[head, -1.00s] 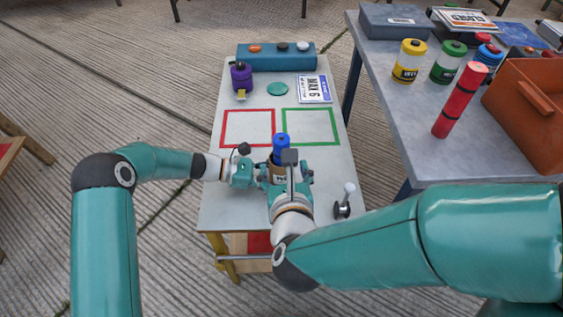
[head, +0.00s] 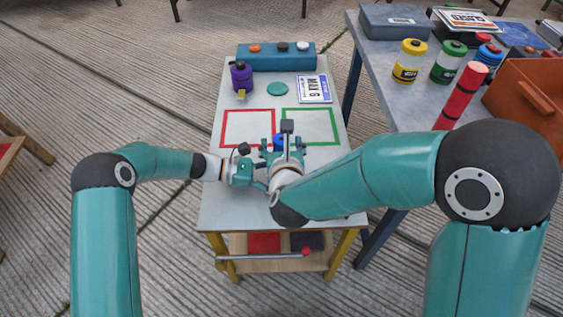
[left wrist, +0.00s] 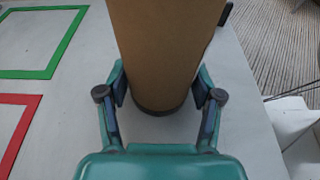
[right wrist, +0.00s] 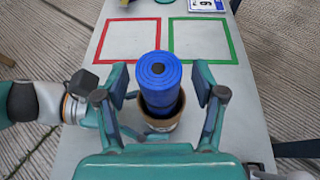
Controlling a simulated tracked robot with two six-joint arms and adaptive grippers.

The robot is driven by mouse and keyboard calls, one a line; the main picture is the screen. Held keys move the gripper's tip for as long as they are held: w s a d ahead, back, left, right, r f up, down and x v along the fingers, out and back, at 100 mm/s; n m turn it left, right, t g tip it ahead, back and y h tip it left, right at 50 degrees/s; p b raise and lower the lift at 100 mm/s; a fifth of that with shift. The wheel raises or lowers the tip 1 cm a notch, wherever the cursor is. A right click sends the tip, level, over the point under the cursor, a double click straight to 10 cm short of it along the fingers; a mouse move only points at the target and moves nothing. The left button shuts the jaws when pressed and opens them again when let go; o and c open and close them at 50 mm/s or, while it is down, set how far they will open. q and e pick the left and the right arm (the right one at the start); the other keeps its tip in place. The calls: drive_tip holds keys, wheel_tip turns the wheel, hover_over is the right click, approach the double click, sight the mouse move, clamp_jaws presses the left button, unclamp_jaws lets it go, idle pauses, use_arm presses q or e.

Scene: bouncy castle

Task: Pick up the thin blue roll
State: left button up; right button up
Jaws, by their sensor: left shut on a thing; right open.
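The thin blue roll (right wrist: 158,78) stands upright in a brown cardboard holder (right wrist: 148,127), its round end up. In the head view the blue roll (head: 278,141) is mostly hidden by my right gripper (head: 283,147). My right gripper (right wrist: 160,97) is open, a finger on each side of the roll, with gaps showing on both sides. My left gripper (left wrist: 160,98) is shut on the brown holder (left wrist: 165,45), seen large in the left wrist view. In the head view my left gripper (head: 255,178) reaches in from the left.
A red square outline (head: 223,128) and a green one (head: 338,127) lie behind the holder. Farther back are a purple container (head: 241,76), a green disc (head: 278,89) and a teal box (head: 275,57). A red roll (head: 462,95) stands on the right table (head: 385,75).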

drive_tip(key=shift+w+f, duration=0.1)
drive_tip(key=shift+w, duration=0.1)
clamp_jaws()
idle(0.5)
wheel_tip(320, 180, up, 18)
idle(0.4)
use_arm(q)
drive_tip(key=o, duration=0.9)
drive_tip(key=shift+o, duration=0.2)
